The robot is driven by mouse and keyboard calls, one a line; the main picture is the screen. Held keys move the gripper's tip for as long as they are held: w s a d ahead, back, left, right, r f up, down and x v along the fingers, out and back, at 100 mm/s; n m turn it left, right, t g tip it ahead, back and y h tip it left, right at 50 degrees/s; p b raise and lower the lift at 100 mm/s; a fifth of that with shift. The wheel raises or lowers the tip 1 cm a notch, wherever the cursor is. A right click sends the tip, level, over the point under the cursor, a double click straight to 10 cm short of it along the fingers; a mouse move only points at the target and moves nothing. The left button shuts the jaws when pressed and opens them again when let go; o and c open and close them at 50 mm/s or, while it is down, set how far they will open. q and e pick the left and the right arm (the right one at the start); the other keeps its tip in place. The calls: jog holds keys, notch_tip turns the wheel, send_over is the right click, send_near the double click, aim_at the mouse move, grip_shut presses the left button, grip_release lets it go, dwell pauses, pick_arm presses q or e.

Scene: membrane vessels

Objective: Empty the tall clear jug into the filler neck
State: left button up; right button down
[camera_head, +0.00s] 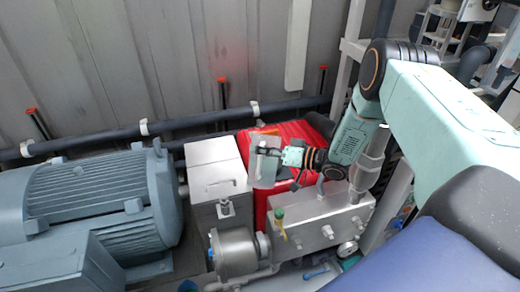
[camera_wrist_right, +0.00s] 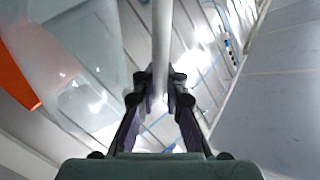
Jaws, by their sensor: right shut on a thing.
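The tall clear jug (camera_head: 264,167) is in the air in front of the red unit, roughly upright in the head view. My right gripper (camera_head: 283,156) is shut on its handle. In the right wrist view the fingers (camera_wrist_right: 160,98) close around the pale handle bar (camera_wrist_right: 162,45), and the clear jug body (camera_wrist_right: 75,75) is to the left. I cannot make out liquid in the jug. I cannot pick out the filler neck with certainty; a small yellow-green fitting (camera_head: 279,216) stands on the metal housing below the jug. My left gripper is not in view.
The red unit (camera_head: 310,131) is behind the jug, with a grey metal box (camera_head: 214,172) just left. A silver housing (camera_head: 322,222) and round canister (camera_head: 233,250) are below. A large grey motor (camera_head: 90,205) fills the left. Dark pipes (camera_head: 185,123) run along the back wall.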

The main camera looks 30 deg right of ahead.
notch_tip(320, 180, up, 2)
jog(key=shift+s+a+r+n+t+p, duration=0.15)
jog(key=shift+n+t+p, duration=0.15)
jog(key=shift+n+p, duration=0.35)
jog(key=r+n, duration=0.2)
jog(key=n, duration=0.1)
jog(key=r+n+t, duration=0.1)
jog(key=n, duration=0.1)
jog(key=shift+s+a+r+n, duration=0.25)
jog(key=shift+s+a+r, duration=0.1)
jog(key=shift+s+r, duration=0.05)
